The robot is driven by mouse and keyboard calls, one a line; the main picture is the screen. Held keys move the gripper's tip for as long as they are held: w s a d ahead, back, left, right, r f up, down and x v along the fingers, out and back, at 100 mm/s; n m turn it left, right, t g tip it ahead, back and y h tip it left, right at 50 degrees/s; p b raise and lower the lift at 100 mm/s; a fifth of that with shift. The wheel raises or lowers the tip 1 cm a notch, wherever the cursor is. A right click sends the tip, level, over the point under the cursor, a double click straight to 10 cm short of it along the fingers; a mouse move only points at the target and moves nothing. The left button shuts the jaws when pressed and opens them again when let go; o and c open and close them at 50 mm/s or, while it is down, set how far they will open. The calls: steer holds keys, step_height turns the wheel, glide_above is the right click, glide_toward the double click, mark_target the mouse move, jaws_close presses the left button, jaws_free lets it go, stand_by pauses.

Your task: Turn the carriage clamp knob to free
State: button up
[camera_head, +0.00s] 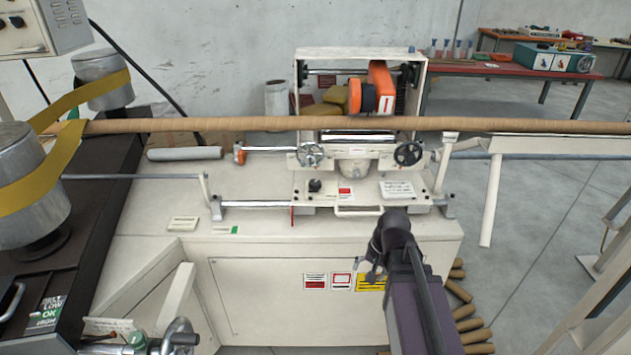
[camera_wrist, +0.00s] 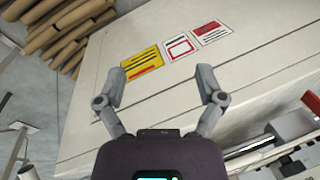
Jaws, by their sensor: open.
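A small black knob (camera_head: 314,185) stands on the cream carriage (camera_head: 362,205), left of a red-and-white label; it looks like the clamp knob, but its setting is too small to tell. The carriage sits on a rail (camera_head: 255,203) along the front of the winder. My gripper (camera_head: 375,272) is below and right of the knob, in front of the machine's front panel, and touches nothing that I can see. In the wrist view my gripper (camera_wrist: 162,80) has its two fingers spread and empty, facing the panel with its labels. The knob does not show clearly there.
Two spoked handwheels (camera_head: 311,154) (camera_head: 409,153) flank the carriage top. A long brown tube (camera_head: 220,125) runs across above it. An orange-handled lever (camera_head: 239,153) sticks out left. Cardboard tubes (camera_head: 458,290) lie on the floor at right. The machine's front ledge (camera_head: 270,230) is mostly clear.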

steer(key=w+a+r+m+t+y+p, duration=0.1)
steer(key=w+a+r+m+t+y, duration=0.1)
steer(key=w+r+m+y, duration=0.3)
steer(key=w+a+r+m+t+y+p, duration=0.1)
steer(key=w+a+r+m, duration=0.15)
steer(key=w+m, duration=0.4)
steer(key=m+t+y+p, duration=0.2)
steer(key=m+t+y, duration=0.1)
steer(key=m, duration=0.6)
glide_toward(316, 182)
steer(key=v, duration=0.3)
steer(key=shift+s+d, duration=0.15)
steer(key=shift+s, duration=0.15)
steer(key=b+x, duration=0.5)
steer(key=x, duration=0.8)
steer(key=shift+w+a, duration=0.3)
